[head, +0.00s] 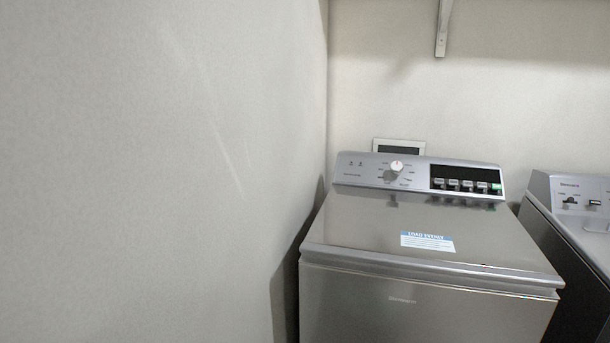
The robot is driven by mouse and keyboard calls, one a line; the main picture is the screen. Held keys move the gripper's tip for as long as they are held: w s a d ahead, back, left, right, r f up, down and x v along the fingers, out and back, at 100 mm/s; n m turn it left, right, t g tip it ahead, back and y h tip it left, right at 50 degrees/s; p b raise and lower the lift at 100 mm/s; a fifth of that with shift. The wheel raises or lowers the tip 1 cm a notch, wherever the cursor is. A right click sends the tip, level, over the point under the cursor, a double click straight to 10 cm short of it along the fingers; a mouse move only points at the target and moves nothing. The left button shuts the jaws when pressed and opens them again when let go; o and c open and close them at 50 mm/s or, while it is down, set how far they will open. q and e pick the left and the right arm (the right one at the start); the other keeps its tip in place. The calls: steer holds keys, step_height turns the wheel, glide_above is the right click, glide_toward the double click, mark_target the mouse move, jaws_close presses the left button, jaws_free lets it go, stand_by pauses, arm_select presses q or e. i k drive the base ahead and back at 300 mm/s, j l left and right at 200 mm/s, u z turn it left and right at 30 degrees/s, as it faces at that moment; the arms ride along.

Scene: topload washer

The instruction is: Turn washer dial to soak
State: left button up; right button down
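The top-load washer (350,231) stands right of centre in the head view, with its lid shut. Its control panel (345,171) runs along the back edge. The round white dial (396,166) sits left of the panel's middle, with small labels around it. The labels are too small to read, so I cannot tell which setting the dial points to. A dark display (465,172) with several buttons is to the right of the dial. Neither of my grippers is in view.
A plain wall (150,170) fills the left side, with a narrow gap beside the washer. A second machine (575,215) stands close at the right. A white bracket (443,28) hangs on the back wall above. The washer's lid carries only a blue-and-white label (427,243).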

mark_target(396, 166)
steer(key=i+l+u, duration=0.8)
steer(key=i, duration=0.15)
